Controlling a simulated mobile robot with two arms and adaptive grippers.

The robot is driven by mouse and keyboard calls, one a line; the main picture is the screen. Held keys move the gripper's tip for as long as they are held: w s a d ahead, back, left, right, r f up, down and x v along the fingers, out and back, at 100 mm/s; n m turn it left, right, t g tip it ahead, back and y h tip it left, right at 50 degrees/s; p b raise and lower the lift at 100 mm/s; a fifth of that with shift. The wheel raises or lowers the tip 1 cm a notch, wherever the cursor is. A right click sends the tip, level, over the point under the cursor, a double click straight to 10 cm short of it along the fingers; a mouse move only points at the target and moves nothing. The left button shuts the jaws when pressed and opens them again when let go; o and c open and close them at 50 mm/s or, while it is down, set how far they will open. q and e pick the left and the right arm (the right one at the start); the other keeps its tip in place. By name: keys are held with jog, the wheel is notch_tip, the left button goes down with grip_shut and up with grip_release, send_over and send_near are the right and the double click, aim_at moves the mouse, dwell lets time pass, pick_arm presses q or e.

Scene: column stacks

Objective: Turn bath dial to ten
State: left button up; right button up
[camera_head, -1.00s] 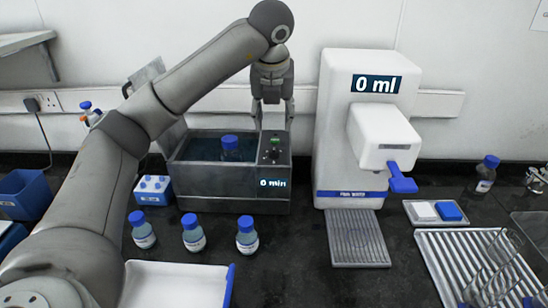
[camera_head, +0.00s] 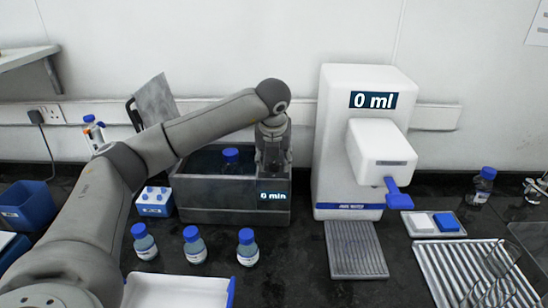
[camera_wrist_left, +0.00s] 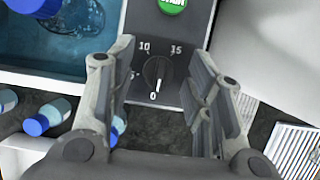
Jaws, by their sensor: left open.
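The bath (camera_head: 215,198) is a grey tank of water with a display reading "0 min" (camera_head: 272,196). A blue-capped bottle (camera_head: 231,160) stands in the water. In the left wrist view the black dial (camera_wrist_left: 156,73) shows on the bath's panel, with its pointer toward 0 and marks 10 and 15 above it. A green start button (camera_wrist_left: 172,5) is beyond it. My left gripper (camera_head: 272,168) points down over the panel and hides the dial in the head view. In the wrist view its open fingers (camera_wrist_left: 160,92) lie on either side of the dial. My right gripper is not in view.
A white water dispenser (camera_head: 365,95) reading "0 ml" stands just right of the bath. Several blue-capped bottles (camera_head: 193,245) stand in front of the bath. A small bottle rack (camera_head: 154,205) is at its left. A metal drip tray (camera_head: 356,250) lies in front of the dispenser.

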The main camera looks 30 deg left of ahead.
pick_arm(q)
jog(key=shift+c, duration=0.3)
jog(key=c, duration=0.9)
jog(key=shift+c, duration=0.2)
